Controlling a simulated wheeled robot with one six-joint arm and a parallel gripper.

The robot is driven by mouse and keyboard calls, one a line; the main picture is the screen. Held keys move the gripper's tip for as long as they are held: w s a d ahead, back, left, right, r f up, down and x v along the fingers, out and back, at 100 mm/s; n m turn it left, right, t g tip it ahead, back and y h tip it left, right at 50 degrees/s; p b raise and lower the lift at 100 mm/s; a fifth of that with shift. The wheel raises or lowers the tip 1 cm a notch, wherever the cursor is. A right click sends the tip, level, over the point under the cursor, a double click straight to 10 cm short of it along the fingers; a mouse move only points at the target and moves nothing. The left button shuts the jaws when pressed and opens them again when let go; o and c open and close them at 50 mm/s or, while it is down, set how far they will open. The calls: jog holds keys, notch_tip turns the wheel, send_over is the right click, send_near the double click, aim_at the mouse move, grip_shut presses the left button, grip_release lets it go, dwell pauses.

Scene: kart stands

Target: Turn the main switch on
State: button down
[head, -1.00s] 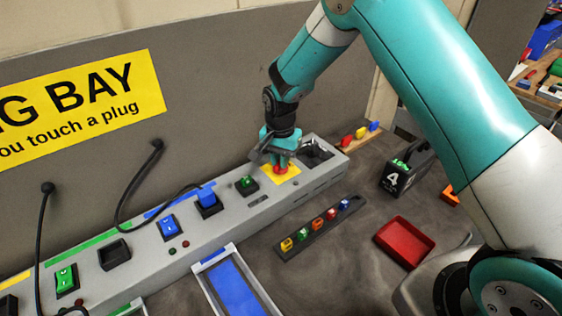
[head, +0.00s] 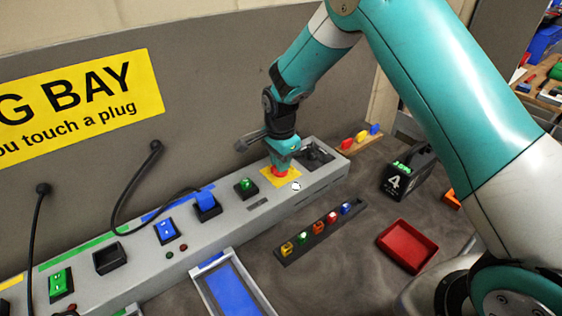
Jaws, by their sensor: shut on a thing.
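The main switch is a red knob (head: 279,171) on a yellow plate (head: 268,176) near the right end of the long grey power box (head: 320,179). My gripper (head: 280,168) points down over it, with its fingers shut on the red knob. The fingers hide most of the knob, so its exact setting cannot be read. A small white spot (head: 296,186) shows beside the plate. A green lamp (head: 246,184) on the box, left of the plate, looks bright.
Blue rockers (head: 166,231), a green rocker (head: 61,282) and a black socket (head: 110,258) line the box. A strip of coloured plugs (head: 318,231), a red tray (head: 407,246) and a black unit marked 4 (head: 404,176) stand in front. Cables (head: 122,205) hang at left.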

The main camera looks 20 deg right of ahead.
dwell(0.3)
jog(key=c, duration=1.1)
grip_release()
jog(key=shift+c, duration=0.2)
notch_tip(320, 180, up, 18)
jog(key=b, duration=0.3)
jog(key=shift+f, duration=0.25)
